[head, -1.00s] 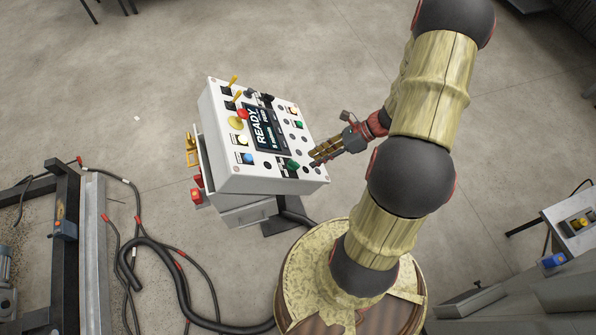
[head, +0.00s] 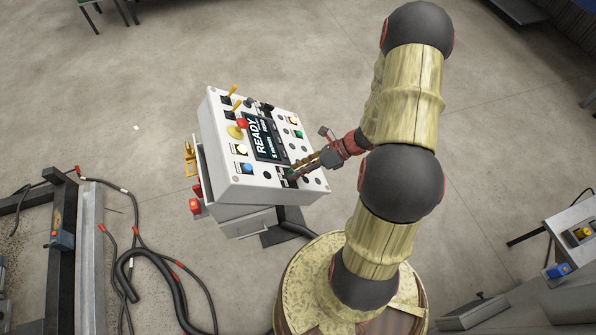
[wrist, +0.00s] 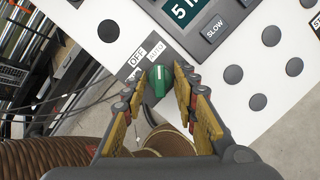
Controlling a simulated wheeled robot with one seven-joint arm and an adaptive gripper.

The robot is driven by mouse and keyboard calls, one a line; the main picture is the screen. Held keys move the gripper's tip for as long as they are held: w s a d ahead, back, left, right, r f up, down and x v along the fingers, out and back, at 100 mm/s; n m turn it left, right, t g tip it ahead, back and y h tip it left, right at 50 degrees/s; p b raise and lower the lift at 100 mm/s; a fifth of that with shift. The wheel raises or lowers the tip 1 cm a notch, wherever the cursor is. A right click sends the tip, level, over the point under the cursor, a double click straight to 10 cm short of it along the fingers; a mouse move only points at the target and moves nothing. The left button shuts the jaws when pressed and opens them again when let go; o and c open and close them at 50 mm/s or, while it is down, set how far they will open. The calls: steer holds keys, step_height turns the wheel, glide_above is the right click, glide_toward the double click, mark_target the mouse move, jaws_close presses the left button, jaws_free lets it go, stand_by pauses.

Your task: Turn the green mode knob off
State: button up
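The green mode knob (wrist: 160,78) is on the white panel, just below its OFF and AUTO labels (wrist: 145,53) in the wrist view. A pale mark shows on its face. My gripper (wrist: 155,86) is open, with its yellow fingers on either side of the knob. The right fingertip is close to the knob's edge; I cannot tell whether it touches. In the head view, my gripper (head: 295,171) reaches the lower right part of the white control box (head: 235,190) and mostly hides the knob.
The panel has a READY screen (head: 263,138), a red button (head: 243,123), a blue button (head: 247,168), yellow levers and several dark round parts nearby. A SLOW button (wrist: 213,30) is close to the knob. Cables (head: 140,260) lie on the floor at left.

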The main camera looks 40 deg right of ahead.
steer(key=c, duration=0.3)
steer(key=c, duration=0.4)
steer(key=shift+s, duration=0.1)
jaws_close()
